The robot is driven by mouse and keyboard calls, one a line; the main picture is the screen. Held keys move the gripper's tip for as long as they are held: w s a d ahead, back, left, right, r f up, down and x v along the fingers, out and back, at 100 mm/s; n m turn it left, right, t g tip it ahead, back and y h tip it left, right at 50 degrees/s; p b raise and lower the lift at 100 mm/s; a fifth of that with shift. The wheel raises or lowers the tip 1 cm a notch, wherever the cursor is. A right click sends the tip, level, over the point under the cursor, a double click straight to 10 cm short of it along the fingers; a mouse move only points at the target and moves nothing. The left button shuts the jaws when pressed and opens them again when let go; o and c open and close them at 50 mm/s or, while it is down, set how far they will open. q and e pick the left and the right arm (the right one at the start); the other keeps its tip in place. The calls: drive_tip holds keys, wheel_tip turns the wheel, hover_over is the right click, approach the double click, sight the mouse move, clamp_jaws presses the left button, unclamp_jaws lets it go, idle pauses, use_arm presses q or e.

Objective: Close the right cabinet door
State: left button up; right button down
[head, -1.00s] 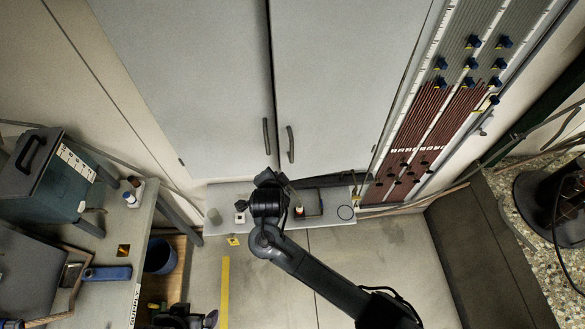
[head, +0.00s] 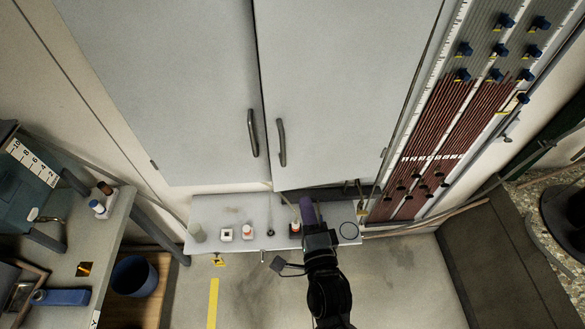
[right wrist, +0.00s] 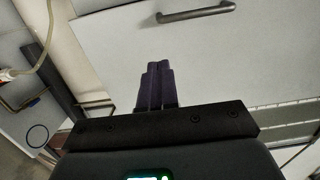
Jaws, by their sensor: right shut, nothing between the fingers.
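The right cabinet door (head: 340,90) is light grey and stands slightly ajar, its lower corner out of line with the left door (head: 180,80). A dark gap shows along the seam. Its curved handle (head: 281,142) is near the seam; the handle also shows at the top of the right wrist view (right wrist: 197,12). My right gripper (head: 306,208) is shut and empty, its purple fingers just below the door's lower edge in the head view. In the right wrist view its fingers (right wrist: 157,86) point at the door face (right wrist: 225,60); contact cannot be told. My left gripper is out of view.
A low shelf (head: 215,212) with small items lies below the doors. A manometer panel (head: 440,120) stands to the right. A workbench (head: 110,240) and blue bin (head: 134,277) are at left. The floor (head: 390,285) at lower right of my arm is open.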

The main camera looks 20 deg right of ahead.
sight(293, 154)
drive_tip(key=p+x, duration=0.1)
drive_tip(key=x, duration=1.2)
drive_tip(key=shift+w+d+p, duration=0.15)
drive_tip(key=shift+w+p, duration=0.2)
drive_tip(key=shift+p, duration=0.05)
